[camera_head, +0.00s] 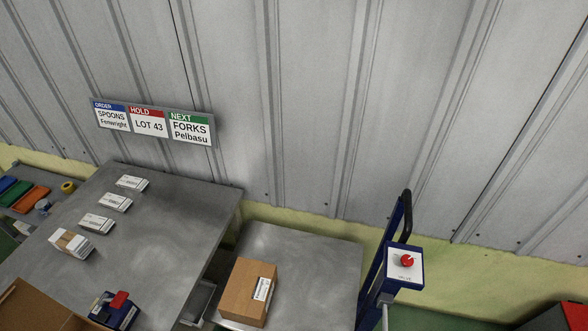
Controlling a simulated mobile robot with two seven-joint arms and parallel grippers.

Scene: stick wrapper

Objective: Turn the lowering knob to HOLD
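A round red knob (407,261) sits on a white-faced control box (392,270) with blue sides, on the right of the head view. Small lettering under the knob is hard to read, and I cannot make out which position the knob points to. The box is fixed beside a dark blue upright frame (370,283) with a black handle (407,212) at its top. Neither of my grippers shows in the head view.
A cardboard box (247,291) with a label lies on a grey platform (310,262) left of the knob. A grey table (170,225) holds several small white packs and a blue-and-red tool (117,309). A corrugated wall with signs (149,121) stands behind.

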